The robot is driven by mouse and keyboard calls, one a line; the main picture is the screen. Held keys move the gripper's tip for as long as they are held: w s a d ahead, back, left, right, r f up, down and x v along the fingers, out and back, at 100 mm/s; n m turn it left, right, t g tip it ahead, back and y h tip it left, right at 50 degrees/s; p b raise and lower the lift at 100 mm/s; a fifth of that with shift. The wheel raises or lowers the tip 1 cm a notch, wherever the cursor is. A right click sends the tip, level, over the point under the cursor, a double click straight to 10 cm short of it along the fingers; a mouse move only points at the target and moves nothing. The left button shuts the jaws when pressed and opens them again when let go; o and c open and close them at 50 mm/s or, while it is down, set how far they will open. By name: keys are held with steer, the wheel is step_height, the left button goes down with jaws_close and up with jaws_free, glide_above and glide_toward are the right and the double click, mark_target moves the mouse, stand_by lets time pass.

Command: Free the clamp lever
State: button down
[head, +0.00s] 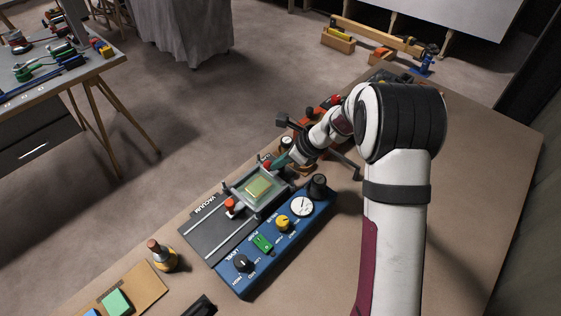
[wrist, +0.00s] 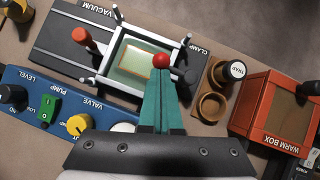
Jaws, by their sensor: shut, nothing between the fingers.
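A dark vacuum plate (wrist: 58,45), marked VACUUM and CLAMP, carries a pale metal frame (wrist: 112,82) around a yellow-green panel (wrist: 137,60). A lever with a round red knob (wrist: 161,60) stands at the frame's CLAMP side. In the head view, a red spot at the frame's far end (head: 267,164) appears to be this knob. My gripper (wrist: 161,74) has teal fingers, shut and empty, with tips at the knob's near side in the wrist view; I cannot tell whether they touch it. The fingers hide what lies below the knob. A second, orange-red knob (wrist: 83,35) stands at the frame's opposite side.
A blue control box (head: 262,250) with knobs, a green switch and a gauge lies alongside the plate. A trap jar (wrist: 229,71), a small brown cup (wrist: 212,105) and an orange warm box (wrist: 270,105) stand on the CLAMP side. A yellow-based bottle (head: 162,255) stands near the plate's other end.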

steer(key=shift+a+m+t, duration=0.3)
steer(key=shift+m+t, duration=0.1)
steer(key=shift+m, duration=0.3)
steer(key=shift+w+a+m+t+h, duration=0.1)
steer(key=shift+a+m+t+h, duration=0.35)
steer(key=shift+m, duration=0.35)
steer(key=m, duration=0.1)
steer(key=a+m+t+h, duration=0.1)
steer(key=shift+w+m+h, duration=0.25)
steer(key=shift+w+m, duration=0.05)
steer(key=shift+m, duration=0.1)
steer(key=shift+w+a, duration=0.35)
steer(key=shift+w, duration=0.3)
steer(key=shift+w+a, duration=0.4)
steer(key=shift+w, duration=0.25)
steer(key=shift+w+a, duration=0.35)
steer(key=shift+w, duration=0.5)
steer(key=shift+s, duration=0.1)
steer(key=s+a+r, duration=0.2)
steer(key=s+r, duration=0.7)
steer(key=shift+r, duration=0.3)
